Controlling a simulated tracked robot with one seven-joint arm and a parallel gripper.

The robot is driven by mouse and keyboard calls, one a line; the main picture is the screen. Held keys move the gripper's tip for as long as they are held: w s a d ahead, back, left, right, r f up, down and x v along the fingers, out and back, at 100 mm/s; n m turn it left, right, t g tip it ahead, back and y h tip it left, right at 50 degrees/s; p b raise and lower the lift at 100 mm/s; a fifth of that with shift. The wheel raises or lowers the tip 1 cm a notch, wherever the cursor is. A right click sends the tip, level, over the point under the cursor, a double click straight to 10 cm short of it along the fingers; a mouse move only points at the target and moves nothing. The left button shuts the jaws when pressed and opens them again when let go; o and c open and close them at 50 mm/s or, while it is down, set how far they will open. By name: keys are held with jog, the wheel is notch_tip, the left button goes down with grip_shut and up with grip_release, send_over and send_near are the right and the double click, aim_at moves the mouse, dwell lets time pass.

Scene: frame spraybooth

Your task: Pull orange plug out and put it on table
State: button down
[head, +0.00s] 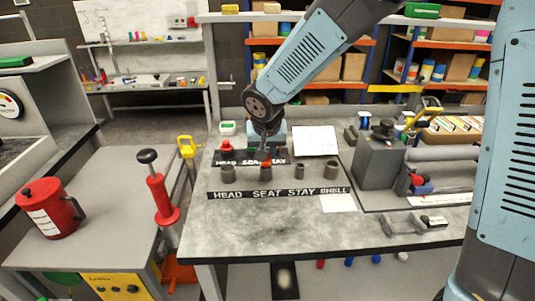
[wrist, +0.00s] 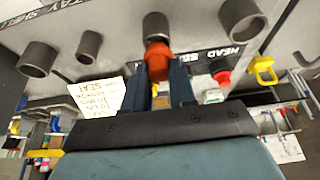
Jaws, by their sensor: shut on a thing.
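The orange plug (head: 265,164) is at the mouth of the grey tube (head: 265,174) above the SEAT label. In the wrist view the orange plug (wrist: 157,60) sits between the two dark fingers of my gripper (wrist: 162,84), which is shut on it. The same tube (wrist: 155,25) lies directly beyond the plug there; how deep the plug sits in it cannot be told. In the head view my gripper (head: 265,153) comes down from above, partly hidden by my arm. The table (head: 265,230) has a grey, worn top.
Grey tubes stand beside it: HEAD (head: 228,173), STAY (head: 299,172) and SHELL (head: 336,172). A red-topped item (head: 227,152) and a white card (head: 315,140) lie behind. A grey machine (head: 378,162) stands right. The table's front is mostly clear.

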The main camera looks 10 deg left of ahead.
jog(key=shift+r, duration=1.8)
jog(key=shift+s, duration=0.1)
